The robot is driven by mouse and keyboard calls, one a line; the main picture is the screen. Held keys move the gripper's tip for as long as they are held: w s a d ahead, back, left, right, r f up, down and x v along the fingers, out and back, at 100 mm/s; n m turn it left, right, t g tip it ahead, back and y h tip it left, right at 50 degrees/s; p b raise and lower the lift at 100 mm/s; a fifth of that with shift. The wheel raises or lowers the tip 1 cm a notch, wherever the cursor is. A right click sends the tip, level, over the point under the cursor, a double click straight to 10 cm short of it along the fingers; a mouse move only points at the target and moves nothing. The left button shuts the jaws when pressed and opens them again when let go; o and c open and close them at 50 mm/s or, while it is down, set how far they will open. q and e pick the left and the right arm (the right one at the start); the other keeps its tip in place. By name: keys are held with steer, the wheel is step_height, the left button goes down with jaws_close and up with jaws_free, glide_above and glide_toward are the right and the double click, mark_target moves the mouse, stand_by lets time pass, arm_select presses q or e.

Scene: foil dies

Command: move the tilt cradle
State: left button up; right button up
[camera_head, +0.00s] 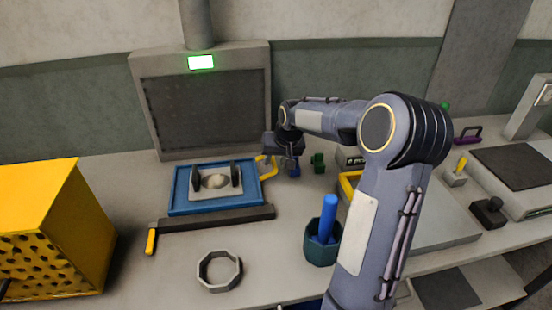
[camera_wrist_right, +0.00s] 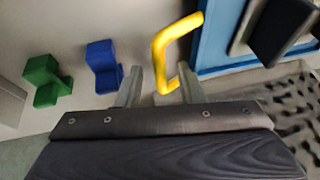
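What looks like the tilt cradle is a blue rectangular frame (camera_head: 178,206) with a grey plate, two dark uprights and a pale rounded lump between them. It lies flat on the bench before a dark screened panel. A yellow handle (camera_head: 268,166) stands at its right side. In the right wrist view, the blue frame (camera_wrist_right: 212,42) is at the upper right and the yellow handle (camera_wrist_right: 160,48) reaches down between my fingertips. My right gripper (camera_wrist_right: 162,88) is open at the handle, with a gap showing beside it. My left gripper is not in view.
A dark bar (camera_head: 215,218) lies along the cradle's front. A yellow perforated box (camera_head: 85,215) stands left. Blue (camera_wrist_right: 102,65) and green blocks (camera_wrist_right: 45,80) sit beside my right gripper. A grey octagonal ring (camera_head: 219,271) and dark green cup (camera_head: 320,248) stand in front.

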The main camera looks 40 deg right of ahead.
jaws_close()
stand_by(0.4)
steer(key=shift+r+b, duration=0.2)
steer(key=shift+b, duration=0.15)
